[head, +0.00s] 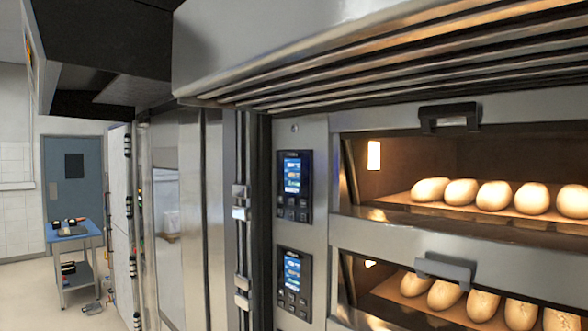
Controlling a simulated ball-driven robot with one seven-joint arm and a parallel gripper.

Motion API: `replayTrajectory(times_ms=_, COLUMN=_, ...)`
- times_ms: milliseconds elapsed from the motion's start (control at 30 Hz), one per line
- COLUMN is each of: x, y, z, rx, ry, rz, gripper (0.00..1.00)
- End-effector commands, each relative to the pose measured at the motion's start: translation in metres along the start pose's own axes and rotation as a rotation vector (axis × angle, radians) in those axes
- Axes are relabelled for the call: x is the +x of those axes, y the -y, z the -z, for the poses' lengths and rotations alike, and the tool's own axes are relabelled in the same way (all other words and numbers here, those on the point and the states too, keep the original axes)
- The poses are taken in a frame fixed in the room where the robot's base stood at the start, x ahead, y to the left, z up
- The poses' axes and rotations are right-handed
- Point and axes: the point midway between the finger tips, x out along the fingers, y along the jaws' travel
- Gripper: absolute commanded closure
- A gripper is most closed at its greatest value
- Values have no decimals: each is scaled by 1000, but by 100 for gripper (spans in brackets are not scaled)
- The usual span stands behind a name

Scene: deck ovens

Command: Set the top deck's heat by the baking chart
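The top deck (455,165) of the oven is at the right, with a lit chamber behind glass and several pale loaves inside. Its control panel (295,187) is left of the window, with a lit blue screen and buttons below; the readings are too small to make out. A second deck (450,290) sits beneath it, with its own similar panel (293,284) and more loaves. I cannot make out a baking chart. My gripper is not in view.
A steel hood (300,45) overhangs the ovens. Black handles (449,115) stick out from the deck fronts.

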Motion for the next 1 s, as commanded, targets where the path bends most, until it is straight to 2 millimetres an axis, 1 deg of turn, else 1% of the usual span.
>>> replayTrajectory(times_ms=233, x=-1, y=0, z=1, rx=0, ry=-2, rz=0, gripper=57)
replayTrajectory(times_ms=267, x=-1, y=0, z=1, rx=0, ry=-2, rz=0, gripper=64)
replayTrajectory(times_ms=300, x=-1, y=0, z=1, rx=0, ry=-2, rz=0, gripper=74)
replayTrajectory(times_ms=367, x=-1, y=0, z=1, rx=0, ry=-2, rz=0, gripper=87)
replayTrajectory(times_ms=400, x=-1, y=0, z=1, rx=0, ry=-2, rz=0, gripper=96)
replayTrajectory(times_ms=433, x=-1, y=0, z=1, rx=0, ry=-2, rz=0, gripper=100)
replayTrajectory(times_ms=1000, x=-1, y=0, z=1, rx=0, ry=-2, rz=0, gripper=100)
